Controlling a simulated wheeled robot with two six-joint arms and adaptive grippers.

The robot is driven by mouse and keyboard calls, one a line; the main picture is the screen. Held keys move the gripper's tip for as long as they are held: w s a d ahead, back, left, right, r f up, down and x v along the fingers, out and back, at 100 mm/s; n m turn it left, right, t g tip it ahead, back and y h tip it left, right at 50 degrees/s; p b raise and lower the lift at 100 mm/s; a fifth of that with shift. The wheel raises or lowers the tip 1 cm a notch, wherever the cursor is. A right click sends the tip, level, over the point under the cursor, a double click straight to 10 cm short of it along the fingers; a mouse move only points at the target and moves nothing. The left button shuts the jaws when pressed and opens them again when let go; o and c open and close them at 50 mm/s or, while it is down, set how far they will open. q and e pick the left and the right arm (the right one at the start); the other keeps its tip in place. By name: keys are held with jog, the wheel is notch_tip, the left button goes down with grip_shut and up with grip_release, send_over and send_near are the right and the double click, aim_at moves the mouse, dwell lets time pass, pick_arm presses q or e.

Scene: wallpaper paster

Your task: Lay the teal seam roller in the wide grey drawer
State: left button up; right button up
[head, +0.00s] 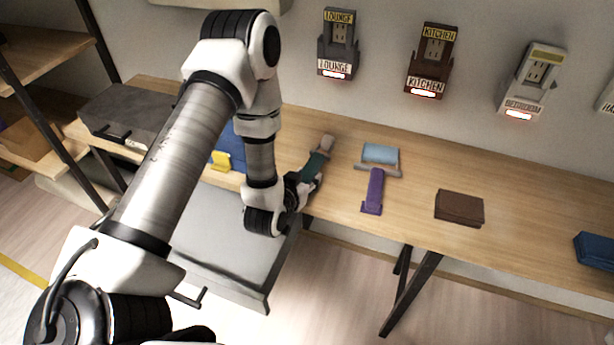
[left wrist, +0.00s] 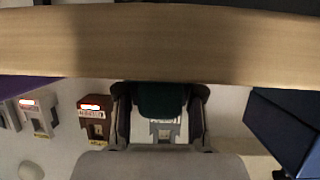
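The teal seam roller (head: 315,166) has a dark teal handle and a pale roller end, and is over the workbench left of the purple roller. My left gripper (head: 304,186) is at its handle end. In the left wrist view the dark teal handle (left wrist: 162,101) sits between the two fingers (left wrist: 161,118), which appear closed on it. Whether the roller touches the bench is unclear. The wide grey drawer (head: 215,264) is pulled out below the bench's front edge, partly hidden behind my left arm. My right gripper is not in view.
On the workbench (head: 405,215) are a purple-handled roller (head: 374,190) with a light blue piece, a brown block (head: 459,207), a blue item (head: 596,250) and a grey case (head: 127,117). Labelled outlet holders, including Kitchen (head: 430,62), hang on the wall.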

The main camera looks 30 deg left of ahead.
pick_arm(q)
jog(key=shift+o, duration=1.1)
jog(key=shift+r, duration=0.1)
jog(key=v, duration=0.3)
jog(key=b+v, duration=0.1)
jog(key=v, duration=0.1)
jog(key=shift+w+d+r, duration=0.1)
jog(key=shift+d+r, duration=0.05)
jog(key=shift+d, duration=0.25)
jog(key=shift+s+d+r+p, duration=0.2)
jog(key=shift+s+r+p, duration=0.6)
jog(key=shift+p, duration=0.15)
jog(key=shift+s+d, duration=0.1)
jog(key=shift+s, duration=0.35)
jog(key=shift+f, duration=0.1)
jog(key=shift+o, duration=0.4)
